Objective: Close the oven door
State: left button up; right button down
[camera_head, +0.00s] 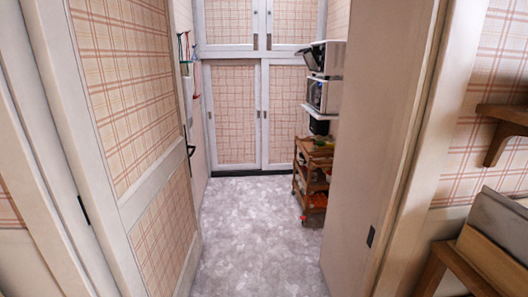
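Two small box-shaped appliances stand one above the other in the room beyond the doorway, at its right side. The upper appliance (330,59) is white with a dark front, and a dark panel (309,60) juts out to the left from it, looking like an oven door that hangs open. The lower appliance (323,95) is white with a dark window, and its front looks shut. The right-hand door partly hides both. Neither of my grippers is in view.
An open plaid-panelled door (130,110) stands at the left, and a plain door (378,150) at the right. The grey floor (255,235) between them is clear. A wooden cart (312,178) with items stands below the appliances. Plaid cupboards (235,115) close the far end.

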aim_at(309, 58)
jog(key=i, duration=3.4)
